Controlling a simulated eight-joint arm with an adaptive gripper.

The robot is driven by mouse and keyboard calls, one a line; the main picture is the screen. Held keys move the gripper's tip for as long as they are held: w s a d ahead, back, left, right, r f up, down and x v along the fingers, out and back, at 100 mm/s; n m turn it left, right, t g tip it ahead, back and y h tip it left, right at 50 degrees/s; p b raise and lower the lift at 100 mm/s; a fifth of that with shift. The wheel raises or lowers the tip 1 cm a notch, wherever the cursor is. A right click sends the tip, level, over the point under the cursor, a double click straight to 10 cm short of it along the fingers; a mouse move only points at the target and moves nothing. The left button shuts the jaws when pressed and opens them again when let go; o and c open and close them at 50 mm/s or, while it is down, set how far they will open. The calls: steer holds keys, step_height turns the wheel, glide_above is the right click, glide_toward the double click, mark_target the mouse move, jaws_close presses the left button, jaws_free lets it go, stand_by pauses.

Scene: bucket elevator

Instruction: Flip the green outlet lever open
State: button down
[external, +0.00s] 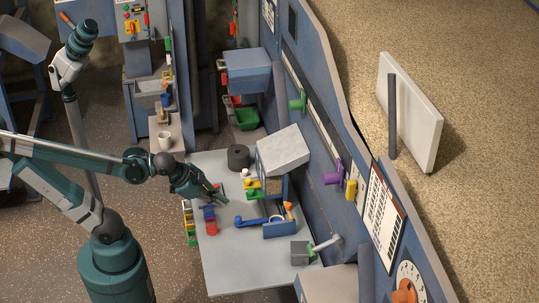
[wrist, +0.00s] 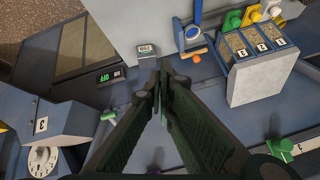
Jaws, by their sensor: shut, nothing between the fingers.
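Several green parts show, and I cannot tell for certain which is the outlet lever. A green lever (external: 253,194) sits beside a yellow one near the bin box on the table; a green lever also shows at the top of the wrist view (wrist: 232,20), by bins numbered 1, 2 and 3. A green knob (external: 297,103) sits on the sloped blue panel.
The bin box (external: 282,150) stands against the blue panel. A dark cylinder (external: 238,157) stands behind my gripper. Purple (external: 333,177) and yellow (external: 351,189) knobs project from the panel. The front table area (external: 240,270) is clear.

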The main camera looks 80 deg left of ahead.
steer(key=w+d+f+m+t+y+b, duration=0.1)
steer(key=w+d+f+m+t+b, duration=0.2)
steer(key=w+m, duration=0.45)
steer(key=w+d+f+m+t+y+b, duration=0.1)
steer(key=w+d+f+m+b, duration=0.1)
steer(key=w+d+f+m, duration=0.4)
steer(key=w+d+f+m+t+h+b, duration=0.1)
steer(key=w+d+f+m+t+b, duration=0.1)
steer(key=d+m, duration=0.5)
steer(key=w+d+f+m+t+h+b, duration=0.1)
steer(key=w+d+f+m+t+b, duration=0.1)
steer(key=d+m, duration=0.5)
steer(key=shift+w+f+m+t+h+b, duration=0.5)
steer(key=shift+f+m, duration=0.9)
steer(key=shift+m, duration=1.15)
steer(key=w+f, duration=0.2)
steer(key=w, duration=0.8)
steer(key=shift+s+r+p, duration=0.1)
steer(key=shift+s+r, duration=0.1)
steer(key=shift+r, duration=0.55)
steer(key=shift+s+r+p, duration=0.15)
steer(key=shift+s+r, duration=0.05)
steer(key=shift+r, duration=0.5)
steer(key=shift+s+r+p, duration=0.1)
steer(key=shift+s+r, duration=0.1)
steer(key=shift+r, duration=0.55)
